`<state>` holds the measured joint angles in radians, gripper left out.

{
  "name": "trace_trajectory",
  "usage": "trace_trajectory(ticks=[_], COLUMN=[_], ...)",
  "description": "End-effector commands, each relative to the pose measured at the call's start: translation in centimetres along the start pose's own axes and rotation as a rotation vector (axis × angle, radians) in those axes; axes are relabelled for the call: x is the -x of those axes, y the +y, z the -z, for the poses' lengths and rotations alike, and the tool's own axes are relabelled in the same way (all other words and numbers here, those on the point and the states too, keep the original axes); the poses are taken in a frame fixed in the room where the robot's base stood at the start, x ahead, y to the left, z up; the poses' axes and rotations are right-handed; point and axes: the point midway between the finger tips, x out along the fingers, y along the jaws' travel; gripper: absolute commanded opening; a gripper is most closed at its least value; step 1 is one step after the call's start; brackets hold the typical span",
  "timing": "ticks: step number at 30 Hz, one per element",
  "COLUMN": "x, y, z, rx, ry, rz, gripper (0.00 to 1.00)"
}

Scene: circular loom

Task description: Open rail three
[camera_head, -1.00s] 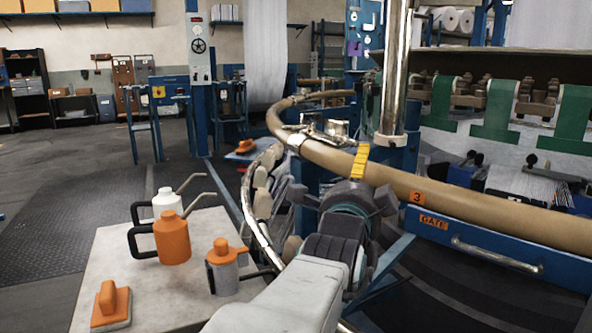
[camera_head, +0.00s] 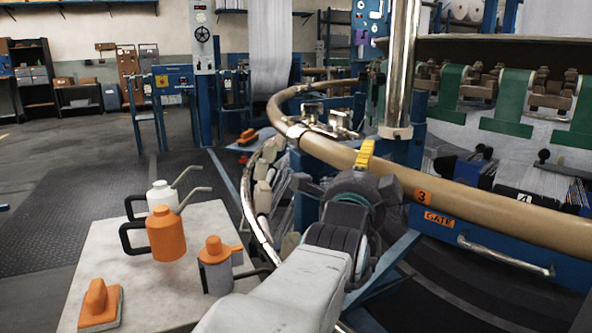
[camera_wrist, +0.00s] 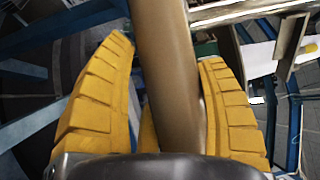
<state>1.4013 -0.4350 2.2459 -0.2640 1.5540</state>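The tan rail (camera_head: 470,200) curves from the left back to the right edge, with an orange 3 tag (camera_head: 422,195) on it. Below the tag is a blue beam (camera_head: 510,241) with an orange GATE plate (camera_head: 439,218) and a metal handle (camera_head: 505,256). My gripper (camera_head: 365,154) is at the rail, left of the 3 tag, with a yellow finger showing over it. In the wrist view, the yellow fingers of my gripper (camera_wrist: 170,60) straddle the rail (camera_wrist: 168,75). Narrow gaps show beside it; firm contact cannot be told.
A pale table (camera_head: 215,225) at lower left holds a white can (camera_head: 161,194), an orange can (camera_head: 166,235), a grey and orange can (camera_head: 216,272) and an orange-handled block (camera_head: 99,303). A chrome post (camera_head: 403,70) stands behind the rail. Floor at left is clear.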

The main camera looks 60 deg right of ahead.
Motion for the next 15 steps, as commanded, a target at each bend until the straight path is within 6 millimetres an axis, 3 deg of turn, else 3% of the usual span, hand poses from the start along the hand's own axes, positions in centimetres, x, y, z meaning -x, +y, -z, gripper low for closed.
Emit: trace_trajectory(ticks=[10, 15], x=[0.0, 0.0], y=[-0.1, -1.4], z=[0.0, 0.1], rx=[0.004, -0.007], ry=[0.0, 0.001], rz=[0.001, 0.004], gripper=[0.28, 0.28])
